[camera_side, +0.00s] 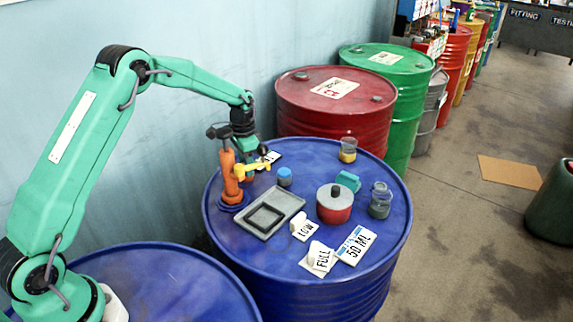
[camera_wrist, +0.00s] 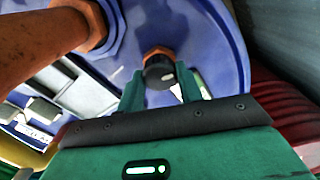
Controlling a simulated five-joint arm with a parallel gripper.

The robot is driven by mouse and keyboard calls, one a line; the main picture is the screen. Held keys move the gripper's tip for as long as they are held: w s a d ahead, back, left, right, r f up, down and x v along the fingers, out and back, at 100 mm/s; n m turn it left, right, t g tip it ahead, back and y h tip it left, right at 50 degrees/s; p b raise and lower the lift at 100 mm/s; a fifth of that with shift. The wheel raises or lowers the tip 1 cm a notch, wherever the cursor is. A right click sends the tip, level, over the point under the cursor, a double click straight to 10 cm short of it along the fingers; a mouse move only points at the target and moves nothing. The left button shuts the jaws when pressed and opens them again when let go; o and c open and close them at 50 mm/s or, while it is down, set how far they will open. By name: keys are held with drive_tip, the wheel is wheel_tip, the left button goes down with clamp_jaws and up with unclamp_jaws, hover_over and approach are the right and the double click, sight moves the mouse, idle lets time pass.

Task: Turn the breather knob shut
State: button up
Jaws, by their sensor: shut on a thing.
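The breather knob (camera_wrist: 158,74) is a dark round cap with a white mark, on an orange fitting (camera_wrist: 157,52) at the edge of the blue drum top. In the wrist view it sits between the two green fingers of my gripper (camera_wrist: 161,88), which are shut on its sides. The knob itself is hidden there by the gripper and spout.
The pump's orange pipe (camera_wrist: 40,45) stands close by on the left in the wrist view.

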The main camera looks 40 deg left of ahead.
drive_tip(key=shift+n, duration=1.3)
drive_tip(key=o, duration=1)
drive_tip(key=shift+r, duration=3.95)
